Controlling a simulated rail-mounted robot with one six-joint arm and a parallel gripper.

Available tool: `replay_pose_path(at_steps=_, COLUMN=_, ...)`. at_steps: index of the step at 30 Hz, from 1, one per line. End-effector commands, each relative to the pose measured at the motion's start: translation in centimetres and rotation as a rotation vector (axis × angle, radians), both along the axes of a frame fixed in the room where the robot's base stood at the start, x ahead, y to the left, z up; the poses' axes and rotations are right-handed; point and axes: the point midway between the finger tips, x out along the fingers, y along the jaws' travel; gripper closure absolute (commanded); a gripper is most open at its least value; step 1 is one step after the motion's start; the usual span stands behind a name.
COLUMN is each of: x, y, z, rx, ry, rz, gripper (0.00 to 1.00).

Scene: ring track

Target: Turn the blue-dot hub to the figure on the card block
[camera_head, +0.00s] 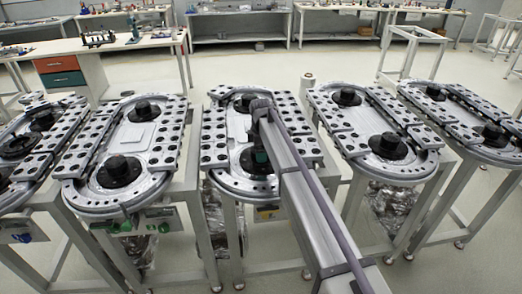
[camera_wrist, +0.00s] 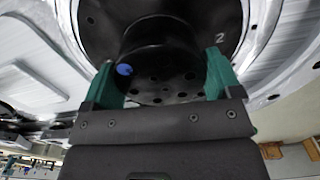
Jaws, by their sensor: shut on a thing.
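The black hub (camera_wrist: 165,50) fills the upper middle of the wrist view, with a blue dot (camera_wrist: 124,69) on its left side. My gripper (camera_wrist: 160,65) has its green fingers on either side of the hub and is shut on it. A white figure 2 (camera_wrist: 219,38) shows on the dark disc right of the hub. In the head view my gripper (camera_head: 260,155) is at the near hub (camera_head: 248,164) of the middle track, which my arm partly covers. A pale flat block (camera_head: 238,127) lies on that track, partly hidden; I cannot read a figure on it.
Similar tracks with black hubs stand on both sides, such as the left one (camera_head: 119,171) and the right one (camera_head: 388,146). Another pale plate (camera_head: 138,137) lies on the left track. Workbenches (camera_head: 110,65) stand behind, with open floor between.

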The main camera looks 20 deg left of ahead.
Motion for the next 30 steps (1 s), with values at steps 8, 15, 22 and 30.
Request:
replay_pose_path(at_steps=8, x=-0.04, y=-0.05, z=-0.02, rx=-0.001, ry=0.000, rz=0.258, gripper=0.40)
replay_pose_path(at_steps=15, x=-0.04, y=-0.05, z=-0.02, rx=-0.001, ry=0.000, rz=0.484, gripper=0.40)
replay_pose_path(at_steps=22, x=-0.04, y=-0.05, z=-0.02, rx=-0.001, ry=0.000, rz=0.674, gripper=0.40)
replay_pose_path(at_steps=30, x=-0.04, y=-0.05, z=-0.02, rx=-0.001, ry=0.000, rz=0.819, gripper=0.40)
